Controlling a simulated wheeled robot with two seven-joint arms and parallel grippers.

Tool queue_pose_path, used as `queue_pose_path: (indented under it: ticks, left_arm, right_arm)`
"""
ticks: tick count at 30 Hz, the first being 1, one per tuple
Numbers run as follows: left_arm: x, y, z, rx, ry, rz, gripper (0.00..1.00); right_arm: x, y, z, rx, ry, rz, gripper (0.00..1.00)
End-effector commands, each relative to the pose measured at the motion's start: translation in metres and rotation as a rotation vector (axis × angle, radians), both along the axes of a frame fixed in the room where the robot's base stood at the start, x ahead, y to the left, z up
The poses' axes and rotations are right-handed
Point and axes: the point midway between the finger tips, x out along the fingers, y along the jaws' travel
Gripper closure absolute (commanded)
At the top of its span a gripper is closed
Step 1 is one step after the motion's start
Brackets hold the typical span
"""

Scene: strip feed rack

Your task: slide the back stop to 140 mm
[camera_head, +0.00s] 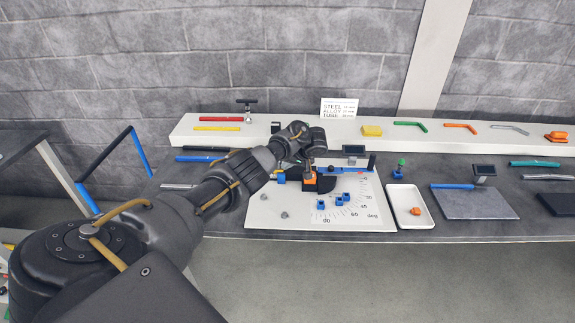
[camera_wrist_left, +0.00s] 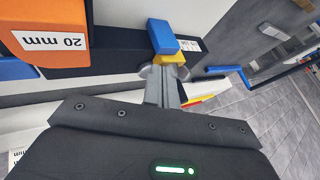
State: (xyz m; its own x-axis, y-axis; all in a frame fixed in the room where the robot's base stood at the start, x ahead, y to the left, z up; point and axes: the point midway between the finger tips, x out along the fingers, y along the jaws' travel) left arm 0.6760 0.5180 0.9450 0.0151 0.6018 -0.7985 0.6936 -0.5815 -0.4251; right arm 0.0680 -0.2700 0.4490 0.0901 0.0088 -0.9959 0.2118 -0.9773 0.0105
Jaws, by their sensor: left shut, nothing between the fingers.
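A small blue block with yellow under it, which looks like the back stop (camera_wrist_left: 163,37), stands by the dark rail (camera_wrist_left: 118,52) in the left wrist view. A blue piece (camera_head: 281,178) shows left of the orange block (camera_head: 310,183) in the head view. My left gripper (camera_head: 309,167) is over the bending fixture, its arm coming in from the left. Its fingers (camera_wrist_left: 165,88) are shut and empty, their tips close to the blue and yellow piece; I cannot tell whether they touch it. A white scale label beside the rail is too small to read. My right gripper is not in view.
The orange block (camera_wrist_left: 50,35) is marked 20 mm. The white base plate (camera_head: 268,215) carries blue stops and an angle scale. A white tray (camera_head: 424,207) with an orange part stands to its right. Coloured tubes lie on the white shelf (camera_head: 370,141) behind.

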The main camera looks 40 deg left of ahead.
Motion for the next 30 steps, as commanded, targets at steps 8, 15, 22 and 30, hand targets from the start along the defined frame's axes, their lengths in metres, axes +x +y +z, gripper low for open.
queue_pose_path:
  ticks: [8, 15, 22, 30]
  left_arm:
    - [-0.010, 0.012, 0.003, 0.000, 0.002, 0.000, 1.00]
    - [-0.010, 0.012, 0.000, -0.001, 0.001, 0.000, 1.00]
    - [-0.006, 0.005, 0.000, -0.001, 0.001, 0.000, 1.00]
    - [0.001, -0.027, 0.023, -0.003, -0.005, 0.011, 1.00]
  right_arm:
    - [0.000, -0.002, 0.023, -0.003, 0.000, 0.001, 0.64]
    - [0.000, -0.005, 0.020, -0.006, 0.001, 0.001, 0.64]
    - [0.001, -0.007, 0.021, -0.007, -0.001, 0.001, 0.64]
    - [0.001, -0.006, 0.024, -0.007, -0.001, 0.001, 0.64]
